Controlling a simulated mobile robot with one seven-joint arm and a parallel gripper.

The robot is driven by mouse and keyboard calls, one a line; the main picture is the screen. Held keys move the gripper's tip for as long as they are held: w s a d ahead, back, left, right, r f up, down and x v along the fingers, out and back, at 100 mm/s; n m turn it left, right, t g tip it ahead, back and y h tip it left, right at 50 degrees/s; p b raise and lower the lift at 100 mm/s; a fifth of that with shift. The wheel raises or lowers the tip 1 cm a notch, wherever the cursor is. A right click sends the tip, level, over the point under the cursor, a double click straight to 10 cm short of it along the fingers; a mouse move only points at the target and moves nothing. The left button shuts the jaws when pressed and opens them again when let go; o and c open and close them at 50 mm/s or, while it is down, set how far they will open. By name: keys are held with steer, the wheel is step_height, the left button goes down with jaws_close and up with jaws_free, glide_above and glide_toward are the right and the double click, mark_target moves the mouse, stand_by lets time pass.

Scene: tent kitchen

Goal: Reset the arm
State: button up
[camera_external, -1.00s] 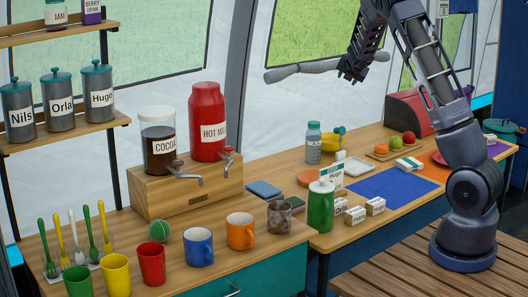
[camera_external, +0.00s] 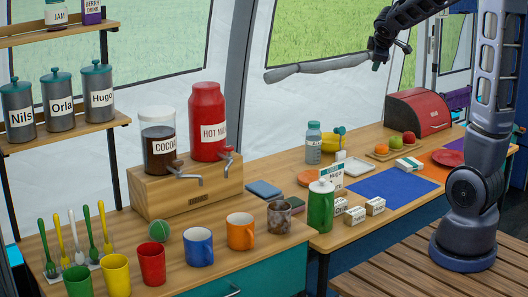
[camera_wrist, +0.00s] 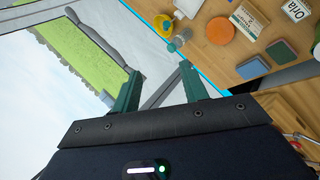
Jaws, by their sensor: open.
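My gripper (camera_external: 378,62) is raised high above the back of the table, in front of the tent window in the external view. In the wrist view its two green fingers (camera_wrist: 158,93) stand apart with nothing between them. The gripper is open, empty and touches nothing. My arm rises from its base at the right of the external view and bends left at the top.
The wooden table (camera_external: 340,236) below holds a green jug (camera_external: 320,208), small labelled boxes, a bottle (camera_external: 313,145), a blue mat (camera_external: 393,188) and a red bread box (camera_external: 418,112). Mugs and two drink dispensers (camera_external: 207,122) stand left. Air around the gripper is clear.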

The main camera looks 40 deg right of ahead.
steer(key=s+a+m+g+y, duration=0.1)
steer(key=s+a+m, duration=0.1)
steer(key=s+a, duration=0.5)
steer(key=s+a+f+m+y, duration=0.1)
steer(key=s+a+m+y, duration=0.1)
steer(key=s+a, duration=0.5)
steer(key=s+a+f+m+g+y, duration=0.1)
steer(key=s+a+m, duration=0.3)
steer(key=s, duration=1.2)
steer(key=a+y, duration=0.1)
steer(key=a, duration=0.2)
steer(key=shift+s+a+f+g, duration=0.15)
steer(key=shift+s+a+g, duration=0.05)
steer(key=shift+s+g, duration=0.15)
